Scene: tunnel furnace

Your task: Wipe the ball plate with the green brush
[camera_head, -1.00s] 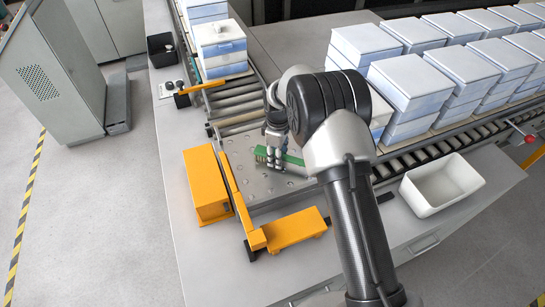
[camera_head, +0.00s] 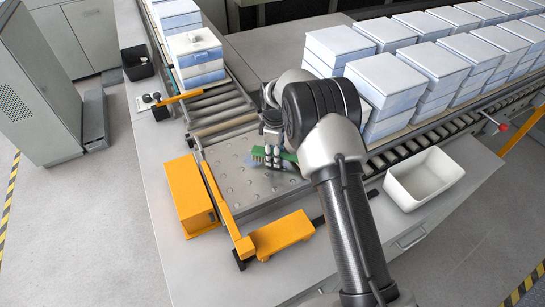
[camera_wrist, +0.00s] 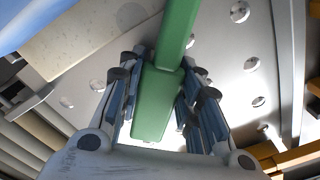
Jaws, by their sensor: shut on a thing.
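The green brush (camera_head: 259,153) is held in my gripper (camera_head: 268,152), low over the ball plate or on it; contact cannot be told. In the wrist view the green brush (camera_wrist: 158,100) lies between the two fingers of my gripper (camera_wrist: 160,85), which are closed on its sides. The ball plate (camera_head: 232,180) is a grey metal surface with round balls set in it, and it also shows in the wrist view (camera_wrist: 228,60). My arm covers the plate's right part and part of the brush.
Yellow stops (camera_head: 190,195) and (camera_head: 282,234) edge the plate at left and front. A roller conveyor (camera_head: 222,108) runs behind it. Stacked white-blue boxes (camera_head: 395,85) stand right; another stack (camera_head: 195,55) stands back left. A white bin (camera_head: 425,180) sits at right.

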